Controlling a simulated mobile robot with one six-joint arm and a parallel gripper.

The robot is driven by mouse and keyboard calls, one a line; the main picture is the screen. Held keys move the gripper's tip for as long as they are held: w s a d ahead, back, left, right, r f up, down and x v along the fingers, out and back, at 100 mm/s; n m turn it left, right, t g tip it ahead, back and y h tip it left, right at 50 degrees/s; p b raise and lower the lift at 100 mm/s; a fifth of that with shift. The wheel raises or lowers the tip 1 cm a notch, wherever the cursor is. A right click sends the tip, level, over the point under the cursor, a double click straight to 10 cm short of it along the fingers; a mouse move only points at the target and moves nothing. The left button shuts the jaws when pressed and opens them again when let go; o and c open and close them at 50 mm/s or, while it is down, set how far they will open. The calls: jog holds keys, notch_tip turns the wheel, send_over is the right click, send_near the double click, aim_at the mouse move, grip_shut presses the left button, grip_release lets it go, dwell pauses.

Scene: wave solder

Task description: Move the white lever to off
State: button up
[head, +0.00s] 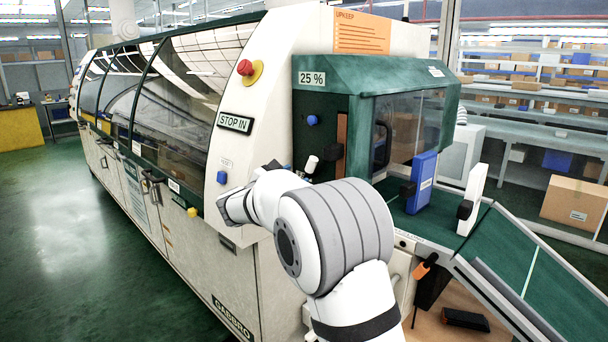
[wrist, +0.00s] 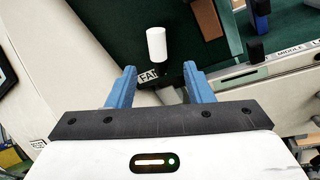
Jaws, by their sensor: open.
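The white lever (head: 311,163) shows in the head view as a small white knob on the machine's front, below the green hood and just above my arm. In the wrist view the white lever (wrist: 156,43) is a white, rounded cylinder just beyond my fingertips, roughly centred between them. My gripper (wrist: 160,78) is open, with two blue fingers apart and nothing between them but a partly hidden label (wrist: 150,77) starting "FA". In the head view my wrist hides most of my gripper. The lever's setting cannot be read.
A blue block (head: 421,182) and a white block (head: 473,198) stand at the green conveyor (head: 535,262). Green floor is clear at left.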

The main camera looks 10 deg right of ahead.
aim_at(309, 167)
jog(key=p+x, duration=0.1)
jog(key=x, duration=0.6)
jog(key=shift+w+d+r, duration=0.1)
jog(key=shift+w+d, duration=0.05)
jog(key=shift+w, duration=0.25)
jog(key=shift+c, duration=0.2)
grip_shut()
